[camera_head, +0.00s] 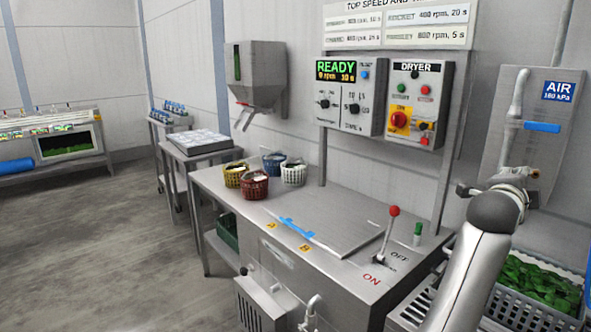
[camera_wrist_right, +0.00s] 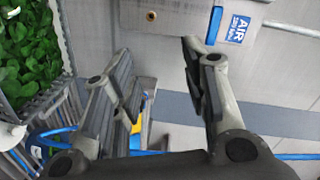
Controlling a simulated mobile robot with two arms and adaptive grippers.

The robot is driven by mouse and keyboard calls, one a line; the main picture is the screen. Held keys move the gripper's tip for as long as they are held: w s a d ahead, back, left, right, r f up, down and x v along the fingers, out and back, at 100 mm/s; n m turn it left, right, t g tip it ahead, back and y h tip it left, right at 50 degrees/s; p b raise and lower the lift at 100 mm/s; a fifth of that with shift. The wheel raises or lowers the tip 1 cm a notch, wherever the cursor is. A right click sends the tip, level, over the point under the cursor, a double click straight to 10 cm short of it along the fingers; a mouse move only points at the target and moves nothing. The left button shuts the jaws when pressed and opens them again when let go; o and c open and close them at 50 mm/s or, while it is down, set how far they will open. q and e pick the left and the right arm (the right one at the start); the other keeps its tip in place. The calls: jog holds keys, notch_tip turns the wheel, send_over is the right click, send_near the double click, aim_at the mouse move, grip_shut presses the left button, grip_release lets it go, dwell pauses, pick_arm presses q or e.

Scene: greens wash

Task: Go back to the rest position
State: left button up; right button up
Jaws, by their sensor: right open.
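My right gripper (camera_wrist_right: 157,72) shows large in the right wrist view, with its two dark-padded fingers spread apart and nothing between them. In the head view my right arm rises from the bottom right, ending in front of the lower part of the grey AIR panel (camera_head: 552,118); its fingers are hard to make out there. The AIR panel also shows beyond the fingers in the wrist view (camera_wrist_right: 185,18). My left gripper is not in view.
A crate of green leaves (camera_head: 535,285) stands right of my right arm. The steel dryer bench (camera_head: 225,185) holds several small baskets and a red-knobbed lever (camera_head: 389,225). A control panel (camera_head: 413,100) is above it. The floor at left (camera_head: 100,240) is clear.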

jog(key=s+a+f+n+g+y, duration=0.15)
jog(key=s+a+f+n, duration=0.3)
jog(key=f, duration=0.55)
jog(key=s+a+f+n+y, duration=0.3)
jog(key=s+f+n, duration=0.15)
jog(key=f, duration=0.55)
jog(key=s+a+f+n+y, duration=0.2)
jog(key=s+a+f+n, duration=0.15)
jog(key=f+n, duration=0.45)
jog(key=s+a+f+n+g+y, duration=0.25)
jog(key=s+a+f, duration=0.3)
jog(key=s, duration=0.35)
jog(key=s+a+f+n+g+y, duration=0.2)
jog(key=s+a+f+n, duration=0.15)
jog(key=s+f, duration=0.35)
jog(key=s+a+f+n+g+y, duration=0.25)
jog(key=s+a+f, duration=0.25)
jog(key=s, duration=0.5)
notch_tip(320, 180, down, 24)
jog(key=s+d+f+g+h, duration=0.1)
jog(key=s+d+f, duration=0.2)
jog(key=s+f, duration=1.4)
jog(key=shift+s+n+g, duration=0.35)
